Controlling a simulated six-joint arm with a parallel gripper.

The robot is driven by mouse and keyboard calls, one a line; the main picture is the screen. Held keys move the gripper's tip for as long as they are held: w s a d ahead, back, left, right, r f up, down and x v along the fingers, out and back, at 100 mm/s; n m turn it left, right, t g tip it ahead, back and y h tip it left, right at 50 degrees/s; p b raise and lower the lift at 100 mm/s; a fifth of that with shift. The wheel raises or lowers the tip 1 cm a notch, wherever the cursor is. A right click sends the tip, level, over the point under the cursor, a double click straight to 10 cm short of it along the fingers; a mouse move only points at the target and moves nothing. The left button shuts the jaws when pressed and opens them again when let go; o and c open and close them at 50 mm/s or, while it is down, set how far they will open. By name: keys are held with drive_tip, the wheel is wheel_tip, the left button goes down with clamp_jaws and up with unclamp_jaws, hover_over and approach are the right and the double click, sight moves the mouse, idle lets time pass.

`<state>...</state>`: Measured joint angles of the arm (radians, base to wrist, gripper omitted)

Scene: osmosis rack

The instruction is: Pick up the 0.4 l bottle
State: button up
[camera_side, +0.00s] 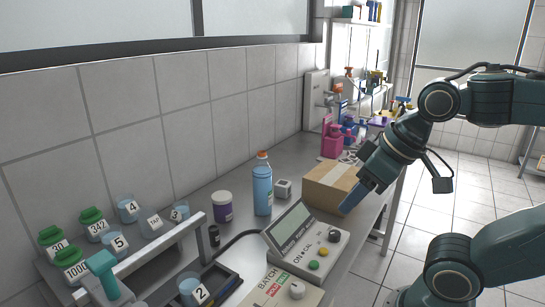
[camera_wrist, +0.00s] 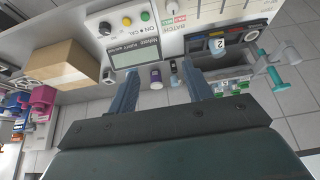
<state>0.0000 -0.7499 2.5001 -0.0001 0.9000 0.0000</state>
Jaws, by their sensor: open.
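No label reading 0.4 l is legible, so I cannot tell for sure which container it is. A tall blue bottle (camera_side: 262,190) with an orange cap stands upright at the middle of the bench. A purple jar (camera_side: 222,207) with a white lid stands left of it. My gripper (camera_side: 350,200) is to the right of the blue bottle, beside the cardboard box, apart from the bottle. In the wrist view my gripper (camera_wrist: 158,68) is open, with two blue fingers spread and nothing held. The blue bottle is not clearly visible there.
The cardboard box (camera_side: 332,184) stands right of the bottle. A console (camera_side: 305,238) with a screen and buttons is in front. A small grey cube (camera_side: 283,188) sits behind the console. Several labelled beakers and green-capped bottles (camera_side: 92,220) stand at left, behind a metal rail (camera_side: 150,255).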

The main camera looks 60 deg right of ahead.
drive_tip(key=w+d+r+m+g, duration=0.1)
drive_tip(key=w+d+r+m, duration=0.3)
drive_tip(key=w, duration=0.5)
drive_tip(key=w+d+r+m+g, duration=0.2)
drive_tip(key=w+r+m, duration=0.3)
drive_tip(key=w+r, duration=0.25)
drive_tip(key=w+d+f+m+g, duration=0.1)
drive_tip(key=w+d+f+m, duration=0.1)
drive_tip(key=w+d+m, duration=0.3)
drive_tip(key=w+d+f+m+g, duration=0.1)
drive_tip(key=w+d+f+m, duration=0.2)
drive_tip(key=w, duration=0.9)
drive_tip(key=shift+d+m+g, duration=0.3)
drive_tip(key=shift+d+m, duration=0.7)
drive_tip(key=shift+d, duration=1.05)
drive_tip(key=shift+f, duration=0.1)
drive_tip(key=shift+w+f, duration=0.1)
drive_tip(key=shift+f, duration=4.05)
drive_tip(key=shift+f, duration=0.15)
